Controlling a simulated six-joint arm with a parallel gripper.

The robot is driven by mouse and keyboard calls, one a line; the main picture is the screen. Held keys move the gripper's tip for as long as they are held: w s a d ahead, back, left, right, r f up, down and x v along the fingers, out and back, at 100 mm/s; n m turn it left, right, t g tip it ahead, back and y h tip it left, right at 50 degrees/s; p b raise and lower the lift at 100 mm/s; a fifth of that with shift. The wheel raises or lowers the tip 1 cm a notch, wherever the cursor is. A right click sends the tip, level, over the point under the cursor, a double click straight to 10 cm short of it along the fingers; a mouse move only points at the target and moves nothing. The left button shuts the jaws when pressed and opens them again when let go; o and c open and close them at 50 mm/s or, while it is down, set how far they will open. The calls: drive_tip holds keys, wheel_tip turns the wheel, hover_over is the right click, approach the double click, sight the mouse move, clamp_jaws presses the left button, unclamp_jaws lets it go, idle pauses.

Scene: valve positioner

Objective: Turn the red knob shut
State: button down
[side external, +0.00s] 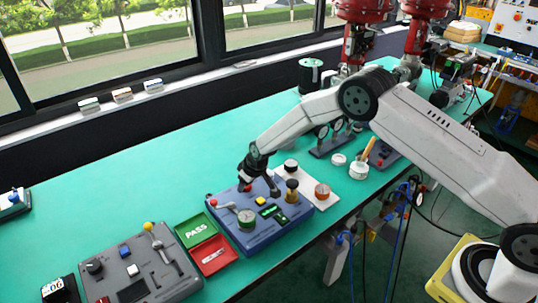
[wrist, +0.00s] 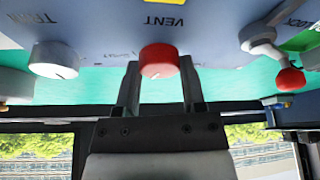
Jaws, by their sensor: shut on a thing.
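The red knob (wrist: 159,60) stands on the blue-grey panel (wrist: 110,15), below an upside-down VENT label in the wrist view. My gripper (wrist: 160,85) has one finger on each side of the knob and is shut on it. A white pointer line shows on the knob's face. In the side view my gripper (side external: 247,183) reaches down to the back edge of the blue control box (side external: 285,226). A small bit of the red knob (side external: 248,188) shows there; the rest is hidden by the gripper.
A white knob (wrist: 54,60) is left of the red one, and a lever with a red ball (wrist: 290,79) is to the right. In the side view, green PASS and red trays (side external: 213,257) and a grey box (side external: 172,285) stand left.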

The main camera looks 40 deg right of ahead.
drive_tip(key=shift+m, duration=0.4)
drive_tip(key=shift+a+m+h, duration=0.1)
drive_tip(key=shift+m+h, duration=0.6)
drive_tip(key=shift+m, duration=0.9)
drive_tip(key=shift+m+h, duration=0.7)
drive_tip(key=shift+m, duration=0.9)
drive_tip(key=m+g+h, duration=0.1)
drive_tip(key=m, duration=0.2)
drive_tip(key=shift+m+g+h, duration=0.5)
drive_tip(key=shift+m, duration=1.6)
drive_tip(key=shift+c, duration=0.9)
unclamp_jaws()
drive_tip(key=shift+a+r, duration=0.1)
